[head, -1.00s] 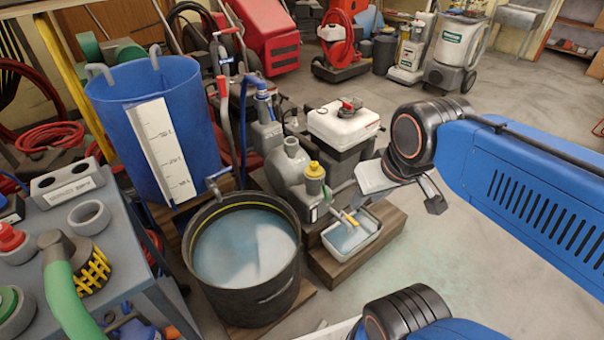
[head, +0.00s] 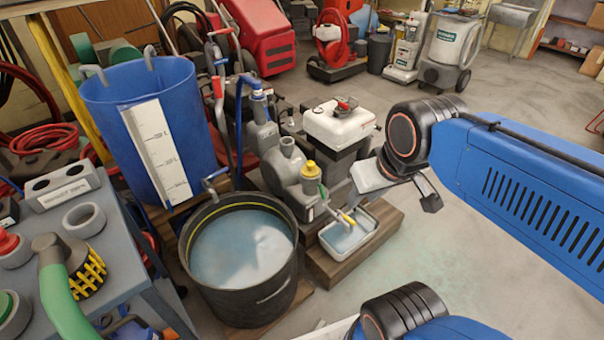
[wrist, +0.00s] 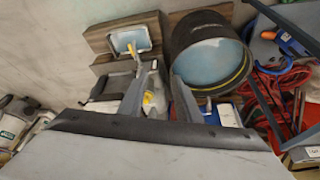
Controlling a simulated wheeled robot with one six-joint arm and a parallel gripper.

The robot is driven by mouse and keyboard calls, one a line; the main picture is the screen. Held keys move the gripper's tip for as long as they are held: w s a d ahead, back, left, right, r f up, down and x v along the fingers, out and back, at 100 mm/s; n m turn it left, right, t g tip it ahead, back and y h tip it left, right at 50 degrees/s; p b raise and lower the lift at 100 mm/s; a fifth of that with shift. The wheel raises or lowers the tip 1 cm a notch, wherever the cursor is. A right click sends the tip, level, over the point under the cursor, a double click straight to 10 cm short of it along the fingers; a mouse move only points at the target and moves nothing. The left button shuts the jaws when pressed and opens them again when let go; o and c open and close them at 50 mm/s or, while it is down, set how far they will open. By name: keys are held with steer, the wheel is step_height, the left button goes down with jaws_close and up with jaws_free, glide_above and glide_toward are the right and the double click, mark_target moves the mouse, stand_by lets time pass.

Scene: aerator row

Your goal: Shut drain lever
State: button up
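The drain lever (head: 348,217) is a small lever with a yellow end, low on the front of the grey pump (head: 284,172), over a small white tray (head: 369,239) of liquid. In the wrist view a yellow end (wrist: 131,48) shows over the same tray (wrist: 118,40). My gripper (wrist: 160,72) is open, its two grey fingers apart with nothing held between them. The pump's yellow cap (wrist: 148,98) shows between the fingers, farther below. In the head view my gripper (head: 400,187) is partly hidden by my wrist, to the right of the lever and apart from it.
A black tub (head: 235,300) of bluish liquid stands left of the tray. A blue tank (head: 95,110) with a white scale is behind it. A white-topped engine unit (head: 338,125) sits beside the pump. A blue-grey bench (head: 120,235) is at left. Open floor (head: 480,250) lies right.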

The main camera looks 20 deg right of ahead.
steer(key=n+g+y, duration=0.1)
steer(key=n+g, duration=0.2)
steer(key=g, duration=0.1)
glide_above(346, 217)
steer(key=s+a, duration=0.1)
steer(key=s, duration=0.3)
step_height(346, 217, down, 13)
steer(key=w+d+f+n+g+y, duration=0.1)
steer(key=w+d+f, duration=0.15)
steer(key=f, duration=0.25)
steer(key=w+d+f+g, duration=0.1)
steer(key=w+d+f, duration=0.1)
steer(key=d+f, duration=0.15)
steer(key=x, duration=1.8)
steer(key=shift+w+a, duration=0.2)
steer(key=shift+c, duration=0.3)
jaws_close()
